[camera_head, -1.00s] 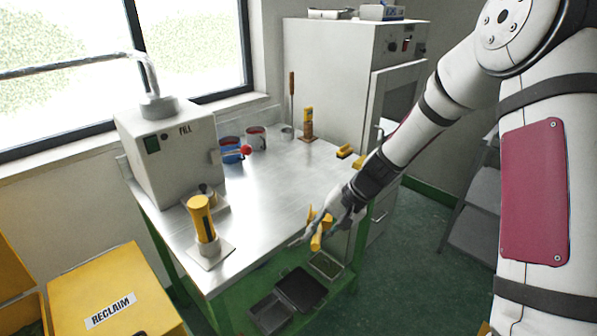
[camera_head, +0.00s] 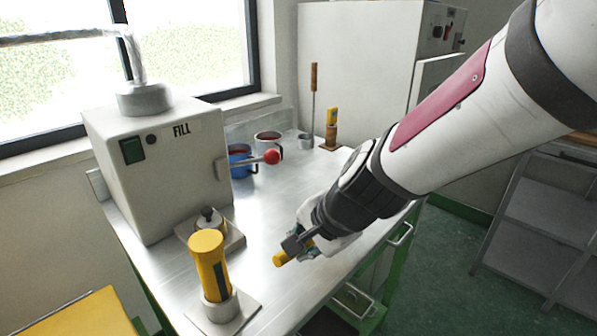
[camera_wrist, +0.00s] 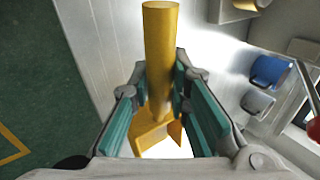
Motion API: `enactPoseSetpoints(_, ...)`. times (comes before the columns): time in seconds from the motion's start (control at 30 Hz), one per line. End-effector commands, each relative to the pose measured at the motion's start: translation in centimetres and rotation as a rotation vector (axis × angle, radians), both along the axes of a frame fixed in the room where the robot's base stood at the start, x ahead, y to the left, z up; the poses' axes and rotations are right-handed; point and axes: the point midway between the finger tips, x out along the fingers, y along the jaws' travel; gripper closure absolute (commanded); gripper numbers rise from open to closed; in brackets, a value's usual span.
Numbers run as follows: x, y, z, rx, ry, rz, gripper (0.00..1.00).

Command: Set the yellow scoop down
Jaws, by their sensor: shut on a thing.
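My gripper (camera_head: 303,246) is shut on the yellow scoop (camera_head: 281,259), above the front part of the metal bench (camera_head: 277,208). Only one end of the scoop shows past my fingers in the head view. In the wrist view the scoop (camera_wrist: 161,45) lies between the teal finger pads of my gripper (camera_wrist: 160,80). Its round handle points to the top of the picture and its wider, angular end is near the palm. I cannot tell whether the scoop touches the bench.
The fill machine (camera_head: 160,165) with its red-knobbed lever (camera_head: 271,157) stands left. A yellow cylinder (camera_head: 209,262) stands in front of it. The bench middle is clear.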

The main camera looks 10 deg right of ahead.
Motion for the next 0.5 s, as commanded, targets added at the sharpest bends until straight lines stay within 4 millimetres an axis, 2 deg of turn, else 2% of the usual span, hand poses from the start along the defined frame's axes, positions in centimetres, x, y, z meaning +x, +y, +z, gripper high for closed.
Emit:
enactPoseSetpoints(0.17, 2.0, -1.3, -0.4, 0.000, 0.000, -0.011, 1.00)
enactPoseSetpoints(0.5, 9.1, -5.5, -1.2, -0.002, 0.000, -0.009, 1.00)
